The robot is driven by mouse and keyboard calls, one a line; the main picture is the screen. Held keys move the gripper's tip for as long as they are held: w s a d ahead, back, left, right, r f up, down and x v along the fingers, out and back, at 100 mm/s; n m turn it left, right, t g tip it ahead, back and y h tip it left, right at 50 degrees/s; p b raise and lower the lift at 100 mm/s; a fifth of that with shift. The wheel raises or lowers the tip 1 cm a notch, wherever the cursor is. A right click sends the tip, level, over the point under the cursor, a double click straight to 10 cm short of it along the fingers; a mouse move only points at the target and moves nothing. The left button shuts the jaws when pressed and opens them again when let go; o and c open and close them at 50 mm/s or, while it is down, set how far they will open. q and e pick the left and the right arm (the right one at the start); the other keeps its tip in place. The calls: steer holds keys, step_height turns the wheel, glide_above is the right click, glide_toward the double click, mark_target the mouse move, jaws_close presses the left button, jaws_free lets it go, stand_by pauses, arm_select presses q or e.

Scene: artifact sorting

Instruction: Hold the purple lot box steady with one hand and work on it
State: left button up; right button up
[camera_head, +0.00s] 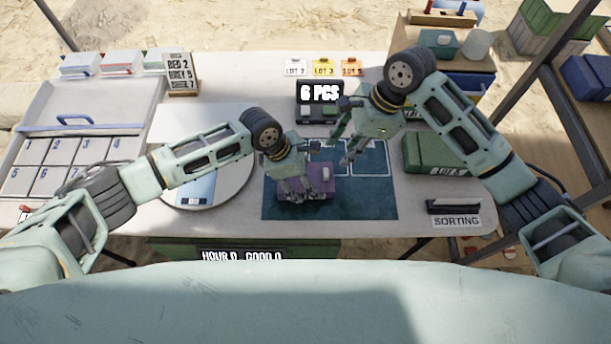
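The purple lot box (318,173) sits on the dark teal mat (350,205) in the middle of the table. A small pale piece shows on its right side. My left gripper (303,194) comes in from the left and its fingers reach down over the box's front and left part, hiding much of it. Whether the fingers are closed on the box or only rest at it cannot be told. My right gripper (332,158) is just above and behind the box's right side, with its fingers apart and nothing visible between them.
A green lot box (433,151) stands right of the mat, by the "SORTING" sign (457,221). A round white plate (236,187) lies left. A "6 PCS" display (320,93) and lot cards (323,68) are behind. A numbered tray (75,150) fills the left side. The mat's front is clear.

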steer(key=shift+n, duration=0.4)
steer(key=c, duration=0.5)
steer(key=n, duration=0.2)
steer(key=shift+r+n, duration=0.1)
steer(key=shift+n, duration=0.3)
jaws_close()
steer(key=n+y, duration=0.4)
steer(key=n, duration=2.8)
glide_above(316, 176)
step_height(316, 176, down, 7)
